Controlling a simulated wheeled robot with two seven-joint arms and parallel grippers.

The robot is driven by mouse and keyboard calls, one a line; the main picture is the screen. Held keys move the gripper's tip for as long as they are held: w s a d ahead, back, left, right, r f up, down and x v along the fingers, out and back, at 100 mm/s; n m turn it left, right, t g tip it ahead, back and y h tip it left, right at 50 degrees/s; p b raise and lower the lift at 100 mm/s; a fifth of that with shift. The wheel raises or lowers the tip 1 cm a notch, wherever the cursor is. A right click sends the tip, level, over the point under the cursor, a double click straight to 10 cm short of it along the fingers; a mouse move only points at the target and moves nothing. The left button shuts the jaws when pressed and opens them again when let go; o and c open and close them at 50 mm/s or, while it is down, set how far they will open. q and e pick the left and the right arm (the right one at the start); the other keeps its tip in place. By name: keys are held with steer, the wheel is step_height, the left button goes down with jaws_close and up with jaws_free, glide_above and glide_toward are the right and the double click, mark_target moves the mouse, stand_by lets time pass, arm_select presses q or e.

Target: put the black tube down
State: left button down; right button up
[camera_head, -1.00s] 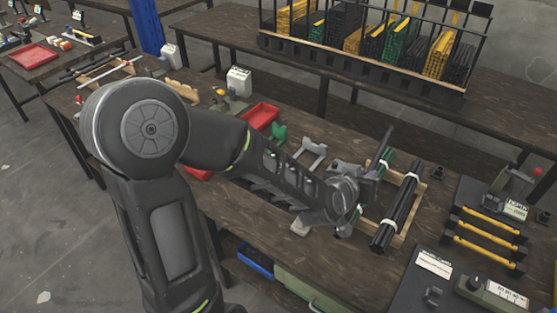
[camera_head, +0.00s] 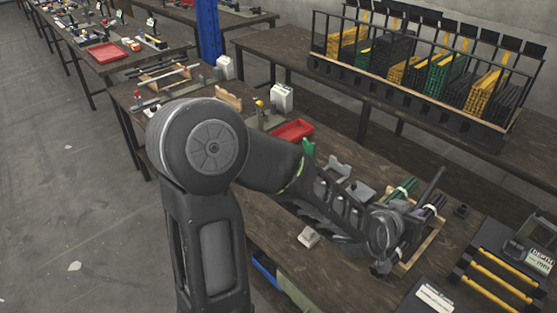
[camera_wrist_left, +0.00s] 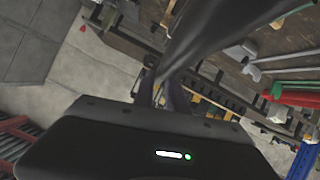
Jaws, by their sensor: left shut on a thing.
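The black tube (camera_head: 432,187) slants up and to the right from my left gripper (camera_head: 398,233) in the head view. The gripper is shut on it, though its fingertips are mostly hidden by the wrist. In the left wrist view the tube (camera_wrist_left: 205,30) runs dark and blurred from the fingers (camera_wrist_left: 160,92) to the top. A shallow wooden tray (camera_head: 428,244) lies behind and right of the gripper. It holds green tubes (camera_head: 402,189) and a black bundle with white bands, partly covered by the gripper. My right gripper is out of view.
A grey cradle (camera_head: 337,170) and a red bin (camera_head: 293,131) stand farther back on the bench. A small pale block (camera_head: 309,237) lies left of the gripper. A dark panel with yellow bars (camera_head: 497,280) is at the right. A rack of profiles (camera_head: 420,70) stands behind.

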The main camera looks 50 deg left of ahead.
arm_select(q)
steer(key=w+a+f+m+b, duration=0.3)
steer(key=w+a+f+b, duration=0.3)
steer(key=w+a, duration=0.25)
steer(key=a+f+b, duration=0.2)
steer(key=a+f, duration=0.1)
steer(key=a, duration=0.7)
steer(key=a+f+b, duration=0.2)
steer(key=a+f, duration=0.2)
steer(key=a, duration=0.7)
steer(key=shift+w+y, duration=0.3)
steer(key=shift+y, duration=0.1)
steer(key=shift+f, duration=0.1)
steer(key=shift+g, duration=0.3)
step_height(320, 180, down, 6)
steer(key=shift+d+r, duration=0.15)
steer(key=shift+r, duration=0.1)
steer(key=shift+f, duration=0.4)
